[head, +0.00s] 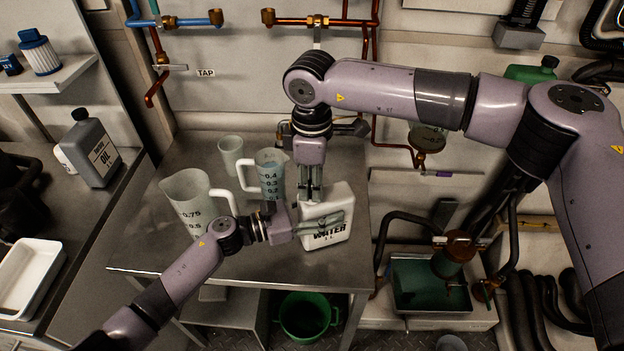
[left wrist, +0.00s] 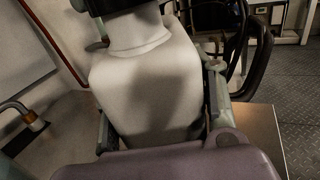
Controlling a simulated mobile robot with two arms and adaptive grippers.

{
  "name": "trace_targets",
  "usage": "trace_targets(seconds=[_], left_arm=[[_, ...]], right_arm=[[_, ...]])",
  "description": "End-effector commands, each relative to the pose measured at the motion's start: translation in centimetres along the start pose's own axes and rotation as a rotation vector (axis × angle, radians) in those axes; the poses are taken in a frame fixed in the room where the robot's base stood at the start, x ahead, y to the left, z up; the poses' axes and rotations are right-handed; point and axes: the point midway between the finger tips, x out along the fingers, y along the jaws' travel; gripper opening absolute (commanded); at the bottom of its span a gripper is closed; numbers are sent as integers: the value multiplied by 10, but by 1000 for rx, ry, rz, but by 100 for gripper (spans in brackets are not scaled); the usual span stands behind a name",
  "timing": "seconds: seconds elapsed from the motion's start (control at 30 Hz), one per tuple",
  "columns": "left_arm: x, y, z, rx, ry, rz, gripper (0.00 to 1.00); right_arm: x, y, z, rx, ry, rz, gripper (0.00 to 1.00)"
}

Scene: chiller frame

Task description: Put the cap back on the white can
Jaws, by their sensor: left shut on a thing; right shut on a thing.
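The white can (head: 340,202), labelled WATER, stands on the metal table. My left gripper (head: 325,224) is shut on its body, one finger across the front. In the left wrist view the white can (left wrist: 150,85) fills the middle between the fingers (left wrist: 158,115). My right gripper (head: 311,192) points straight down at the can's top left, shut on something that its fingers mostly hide. In the left wrist view a dark shape (left wrist: 118,6) sits right over the can's neck. I cannot tell whether it is the cap or part of my right gripper, or whether it touches the neck.
On the table (head: 255,262), a large measuring jug (head: 188,198), a smaller jug (head: 270,172) with bluish liquid and a beaker (head: 231,150) stand left of the can. A grey oil bottle (head: 93,150) stands on the left counter. A green bucket (head: 305,316) is below the table.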

Motion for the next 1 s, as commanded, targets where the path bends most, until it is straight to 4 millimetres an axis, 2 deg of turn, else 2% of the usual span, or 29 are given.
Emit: trace_targets(seconds=[0.33,0.67,1.0], left_arm=[[0,0,0,-1,0,0,0],[0,0,0,-1,0,0,0],[0,0,0,-1,0,0,0]], right_arm=[[0,0,0,-2,1,1,50],[-2,0,0,-3,1,1,50],[-41,1,0,-2,1,3,50]])
